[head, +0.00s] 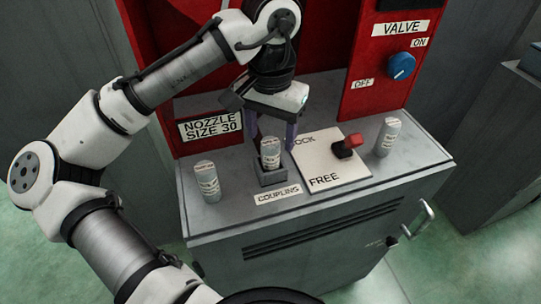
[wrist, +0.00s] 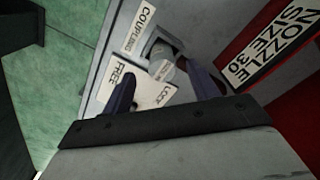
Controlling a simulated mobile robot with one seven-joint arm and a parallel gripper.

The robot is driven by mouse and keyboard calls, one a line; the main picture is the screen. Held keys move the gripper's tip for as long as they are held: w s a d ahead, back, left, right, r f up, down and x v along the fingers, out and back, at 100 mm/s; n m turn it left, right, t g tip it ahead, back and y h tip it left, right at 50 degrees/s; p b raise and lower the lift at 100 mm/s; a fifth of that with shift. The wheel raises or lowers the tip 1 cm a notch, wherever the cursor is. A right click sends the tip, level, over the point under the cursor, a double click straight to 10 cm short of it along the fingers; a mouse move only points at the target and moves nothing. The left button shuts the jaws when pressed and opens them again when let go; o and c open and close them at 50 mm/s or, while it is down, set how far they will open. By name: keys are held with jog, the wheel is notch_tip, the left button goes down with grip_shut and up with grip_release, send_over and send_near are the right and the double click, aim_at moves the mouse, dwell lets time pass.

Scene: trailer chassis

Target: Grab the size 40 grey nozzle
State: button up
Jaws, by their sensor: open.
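Three grey nozzles with white labelled tops are in the head view; their size print is too small to read. The middle nozzle (head: 270,154) stands upright in the square coupling socket (head: 271,178). The left nozzle (head: 207,182) and the right nozzle (head: 388,137) stand on the cabinet top. My gripper (head: 272,142) points down at the middle nozzle, open, with one finger on each side of it. In the wrist view the middle nozzle (wrist: 163,70) shows between my two fingers (wrist: 160,75). I cannot tell whether either finger touches it.
The lock/free plate (head: 330,160) with its red lever (head: 348,146) lies right of the coupling. A red panel behind carries a blue valve knob (head: 401,66) and a "NOZZLE SIZE 30" sign (head: 211,127). The grey cabinet top (head: 230,213) has a front edge below the coupling label.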

aim_at(270, 142)
jog(key=shift+w+f+p, duration=0.2)
jog(key=shift+f+p, duration=0.35)
jog(key=shift+f, duration=2.5)
jog(key=shift+c, duration=0.4)
jog(key=c, duration=1.1)
jog(key=shift+r, duration=0.1)
